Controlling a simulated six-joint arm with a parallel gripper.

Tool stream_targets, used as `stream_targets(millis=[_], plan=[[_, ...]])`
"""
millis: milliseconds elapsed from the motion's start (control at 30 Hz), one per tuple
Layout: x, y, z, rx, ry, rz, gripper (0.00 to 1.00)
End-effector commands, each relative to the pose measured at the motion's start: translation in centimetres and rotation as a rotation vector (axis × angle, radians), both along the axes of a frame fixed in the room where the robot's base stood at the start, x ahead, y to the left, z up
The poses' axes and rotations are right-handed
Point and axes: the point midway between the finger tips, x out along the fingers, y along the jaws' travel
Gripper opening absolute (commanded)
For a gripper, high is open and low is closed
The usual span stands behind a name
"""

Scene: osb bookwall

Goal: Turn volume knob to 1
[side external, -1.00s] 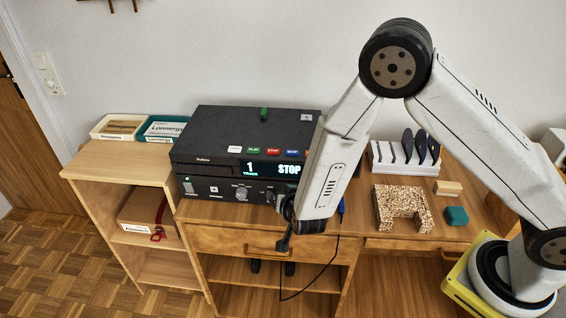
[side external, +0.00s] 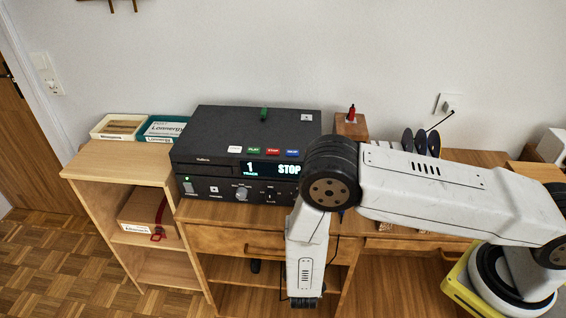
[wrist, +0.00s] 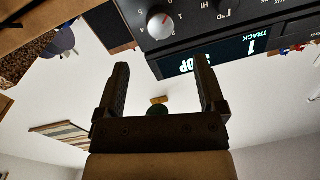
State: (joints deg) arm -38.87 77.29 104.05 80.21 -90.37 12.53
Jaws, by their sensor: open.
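A black stereo unit (side external: 225,128) sits on the wooden desk, its display reading "1 TRACK" and "STOP". In the wrist view its front panel (wrist: 212,28) appears upside down along the top. A round silver knob (wrist: 160,24) with a red mark and small numbers around it sits there; its exact setting is too small to read surely. In the side view my arm covers the panel's right end, where this knob seems to be. My gripper (wrist: 160,68) is open and empty, its fingers apart from the knob. The gripper itself is not visible in the side view.
Another knob (side external: 242,194) and small buttons are on the panel's left part. Coloured buttons (side external: 272,151) line the unit's top front edge. A wooden block with a red item (side external: 351,122) stands right of the unit. A drawer handle (side external: 266,250) sticks out below.

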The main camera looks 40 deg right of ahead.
Motion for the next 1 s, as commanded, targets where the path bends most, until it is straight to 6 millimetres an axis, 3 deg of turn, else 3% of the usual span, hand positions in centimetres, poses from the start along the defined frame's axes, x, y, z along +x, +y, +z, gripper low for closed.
stream_targets(millis=[1000], plan=[[5.8, -5.1, 0.0, 0.001, 0.001, 0.0, 0.89]])
